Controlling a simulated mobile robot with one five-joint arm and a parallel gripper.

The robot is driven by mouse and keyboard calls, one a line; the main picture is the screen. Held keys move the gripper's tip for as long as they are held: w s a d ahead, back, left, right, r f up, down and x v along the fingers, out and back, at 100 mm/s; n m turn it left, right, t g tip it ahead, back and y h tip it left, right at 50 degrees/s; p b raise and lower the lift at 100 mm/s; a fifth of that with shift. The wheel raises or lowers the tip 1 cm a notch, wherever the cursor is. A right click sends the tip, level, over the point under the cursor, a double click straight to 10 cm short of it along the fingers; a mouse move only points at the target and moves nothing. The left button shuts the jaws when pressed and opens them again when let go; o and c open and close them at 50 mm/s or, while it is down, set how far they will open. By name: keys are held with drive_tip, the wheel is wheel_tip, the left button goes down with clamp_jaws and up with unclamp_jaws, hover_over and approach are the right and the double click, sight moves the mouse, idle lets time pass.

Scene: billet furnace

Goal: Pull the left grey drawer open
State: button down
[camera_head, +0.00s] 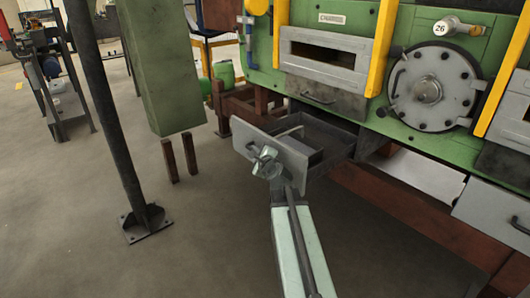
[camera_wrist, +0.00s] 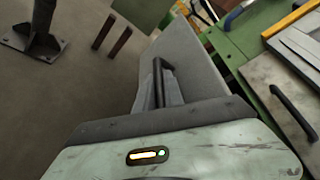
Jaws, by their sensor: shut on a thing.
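The left grey drawer (camera_head: 240,133) stands pulled out from under the green furnace, and its open box shows behind its front panel in the head view. My gripper (camera_head: 266,163) is at the outer face of that panel. In the wrist view the grey drawer front (camera_wrist: 190,60) runs up and to the right, and its dark bar handle (camera_wrist: 163,68) lies between my gripper's fingers (camera_wrist: 160,90). The gripper is shut on the handle. In the head view my gripper hides most of the handle.
The green furnace (camera_head: 385,130) has a round bolted hatch (camera_head: 432,90) and yellow posts. Another grey drawer (camera_head: 490,210) sits at right, above a red-brown beam (camera_head: 420,215). A dark post (camera_head: 105,110) and a green box (camera_head: 160,70) stand left. Floor in front is clear.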

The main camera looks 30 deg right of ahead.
drive_tip(key=shift+a, duration=0.4)
drive_tip(key=c, duration=1.5)
unclamp_jaws()
drive_tip(key=shift+o, duration=0.2)
